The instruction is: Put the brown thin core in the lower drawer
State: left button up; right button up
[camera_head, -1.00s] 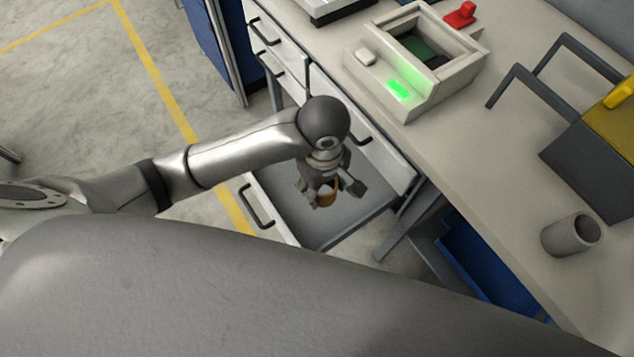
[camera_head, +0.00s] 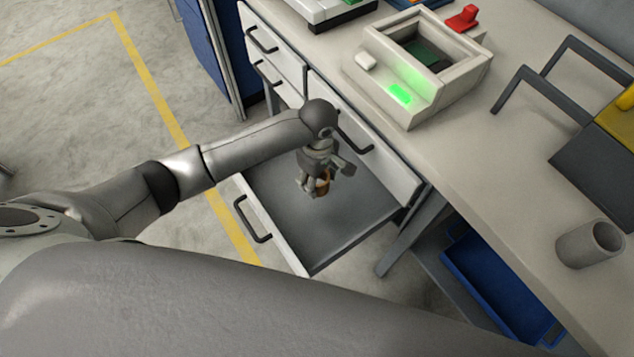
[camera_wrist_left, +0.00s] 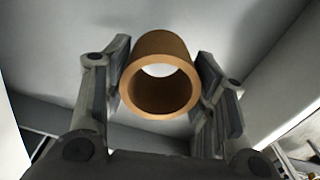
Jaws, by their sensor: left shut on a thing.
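The brown thin core (camera_head: 323,184) is a short hollow tube held in my left gripper (camera_head: 318,186). In the left wrist view the brown core (camera_wrist_left: 160,80) sits between the two fingers of the left gripper (camera_wrist_left: 160,92), its open end facing the camera. The lower drawer (camera_head: 340,232) is pulled open under the desk, and the gripper with the core is inside its outline, over the grey floor. How far the core is above that floor I cannot tell. No other object shows in the drawer. My right gripper is not in view.
The closed upper drawer (camera_head: 375,150) is above the open one. On the desktop are a beige device with a green light (camera_head: 425,70), a grey cup (camera_head: 590,244) and a red object (camera_head: 463,18). A blue bin (camera_head: 495,285) is below the desk.

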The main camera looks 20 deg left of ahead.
pick_arm(q)
jog(key=shift+w+a+f, duration=0.15)
jog(key=shift+w+f, duration=0.2)
jog(key=shift+f, duration=0.05)
notch_tip(320, 180, down, 4)
jog(key=shift+w+a+r+b, duration=0.1)
jog(key=shift+r+b, duration=0.15)
jog(key=shift+b, duration=0.1)
jog(key=o, duration=0.9)
jog(key=shift+o, duration=0.2)
notch_tip(320, 180, up, 12)
jog(key=p, duration=0.2)
jog(key=shift+r, duration=0.1)
